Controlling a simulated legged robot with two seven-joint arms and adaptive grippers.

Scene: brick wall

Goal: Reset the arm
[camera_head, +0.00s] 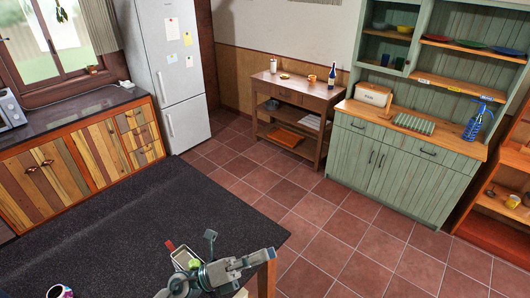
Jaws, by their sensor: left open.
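My left gripper (220,272) is at the bottom centre of the head view, over the near edge of the dark speckled countertop (110,225). It is open, and I see nothing held in it. Its grey linkage and a greenish joint show, and the lower part is cut off by the frame. A small metal container (184,257) is just behind it, partly covered by it. I cannot tell whether they touch. My right gripper is not in view.
A patterned mug (60,292) is cut off at the bottom left. Beyond the counter are a fridge (170,70), a wooden side table (290,97) with a bottle (331,76), and a green cupboard (395,165). The tiled floor (320,220) between is clear.

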